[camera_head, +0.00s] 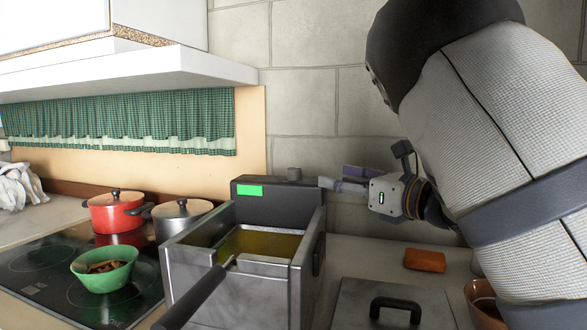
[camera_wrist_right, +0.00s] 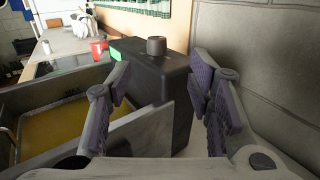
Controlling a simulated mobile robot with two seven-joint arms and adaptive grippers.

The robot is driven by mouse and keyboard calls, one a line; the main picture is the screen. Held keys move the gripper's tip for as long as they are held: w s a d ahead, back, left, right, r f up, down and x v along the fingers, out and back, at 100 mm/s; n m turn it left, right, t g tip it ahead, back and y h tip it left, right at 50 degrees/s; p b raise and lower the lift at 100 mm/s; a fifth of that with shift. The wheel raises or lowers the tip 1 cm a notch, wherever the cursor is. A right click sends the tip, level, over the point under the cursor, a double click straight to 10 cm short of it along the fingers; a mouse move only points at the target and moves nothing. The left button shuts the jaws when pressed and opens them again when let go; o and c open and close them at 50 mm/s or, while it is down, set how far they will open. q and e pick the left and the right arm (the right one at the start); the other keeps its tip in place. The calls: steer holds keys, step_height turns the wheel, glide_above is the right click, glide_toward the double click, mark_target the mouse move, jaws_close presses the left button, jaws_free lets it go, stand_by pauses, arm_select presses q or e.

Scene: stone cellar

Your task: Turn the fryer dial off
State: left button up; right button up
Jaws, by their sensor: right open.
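The deep fryer (camera_head: 265,277) stands on the counter, a metal box with yellow oil in it. At its back is a black control box with a lit green panel (camera_head: 249,190). The dark round dial (camera_head: 294,174) sits on top of this box, near its right end. In the right wrist view the dial (camera_wrist_right: 156,46) shows between and beyond my fingers. My right gripper (camera_head: 335,183) is open and empty, just right of the dial and apart from it. It also shows in the wrist view (camera_wrist_right: 165,95). My left gripper is not in view.
A green bowl (camera_head: 104,270), a red pot (camera_head: 116,212) and a grey pot (camera_head: 181,217) stand on the stove left of the fryer. A fryer basket handle (camera_head: 191,300) sticks out in front. A lid (camera_head: 391,306) and an orange block (camera_head: 424,260) lie to the right. The stone wall is close behind.

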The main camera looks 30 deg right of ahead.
mark_target(299, 170)
steer(key=w, duration=0.4)
steer(key=w+a, duration=0.1)
steer(key=w, duration=0.3)
steer(key=w+a, duration=0.1)
steer(key=w, duration=0.3)
steer(key=shift+a+r, duration=0.15)
steer(key=shift+a, duration=0.05)
jaws_close()
